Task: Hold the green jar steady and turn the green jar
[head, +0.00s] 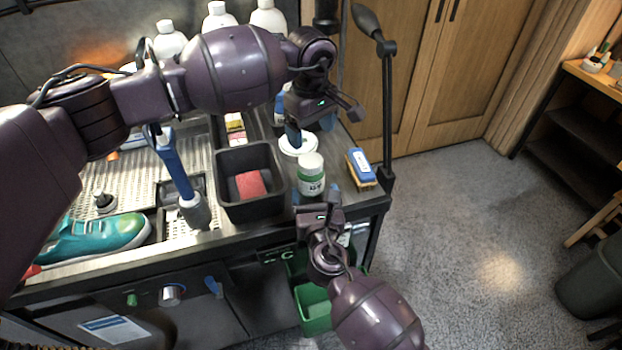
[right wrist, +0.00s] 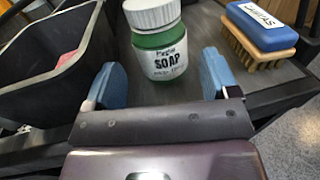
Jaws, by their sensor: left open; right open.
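The green jar (head: 311,176) has a white lid and a white label reading SOAP. It stands upright on the counter at the right end, and it also shows in the right wrist view (right wrist: 160,48). My right gripper (head: 318,198) is open in front of the jar. In the right wrist view its blue fingertips (right wrist: 160,82) are spread to either side of the jar's lower part, with the jar just beyond them. My left gripper (head: 312,128) is open above and behind the jar, fingers pointing down, near a white round lid or dish (head: 298,145).
A black bin (head: 235,208) with a red sponge (head: 250,185) stands left of the jar. A blue-backed brush (head: 361,165) lies to its right near the counter edge. A teal sneaker (head: 95,238) and white bottles (head: 268,16) are farther left and back. A thin lamp post (head: 389,110) rises at right.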

